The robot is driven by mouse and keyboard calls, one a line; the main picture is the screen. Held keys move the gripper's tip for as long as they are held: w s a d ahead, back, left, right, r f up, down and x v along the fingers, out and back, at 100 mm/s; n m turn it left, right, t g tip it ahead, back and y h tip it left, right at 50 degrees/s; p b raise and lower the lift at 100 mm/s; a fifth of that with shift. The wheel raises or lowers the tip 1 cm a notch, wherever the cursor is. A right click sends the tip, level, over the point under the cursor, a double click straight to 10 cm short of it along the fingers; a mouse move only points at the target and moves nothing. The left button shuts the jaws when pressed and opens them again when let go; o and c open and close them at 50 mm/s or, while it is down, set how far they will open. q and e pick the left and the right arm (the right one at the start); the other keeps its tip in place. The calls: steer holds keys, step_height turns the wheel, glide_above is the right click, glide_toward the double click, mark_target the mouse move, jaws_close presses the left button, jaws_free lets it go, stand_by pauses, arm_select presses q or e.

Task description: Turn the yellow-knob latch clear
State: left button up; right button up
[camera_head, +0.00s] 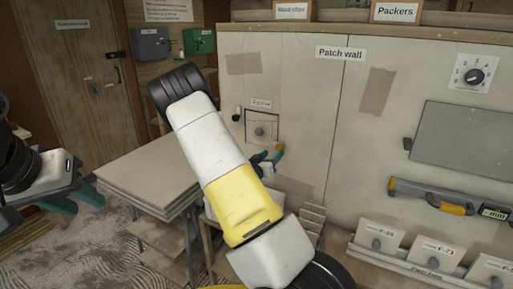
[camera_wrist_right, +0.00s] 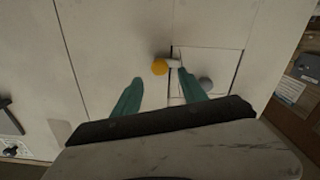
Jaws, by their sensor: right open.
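The yellow knob (camera_wrist_right: 160,67) sits on the end of a short pale latch bar (camera_wrist_right: 173,63) in the right wrist view. The bar reaches over the edge of a square hatch (camera_wrist_right: 212,62) with a grey knob (camera_wrist_right: 206,84). In the head view the hatch (camera_head: 272,120) is in the patch wall, and the yellow knob (camera_head: 280,147) shows at its lower right. My right gripper (camera_wrist_right: 160,78) is open, its teal fingers on either side of the yellow knob; contact cannot be told. My left gripper (camera_head: 76,200) is open and empty at the far left.
My right arm covers the middle of the head view. A low table (camera_head: 150,175) stands left of the wall. Covers in a rack (camera_head: 400,264), a yellow-and-grey tool (camera_head: 430,196) and a rotary dial (camera_head: 474,76) are to the right.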

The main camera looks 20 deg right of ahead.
mark_target(278, 148)
steer(key=x, duration=0.6)
jaws_close()
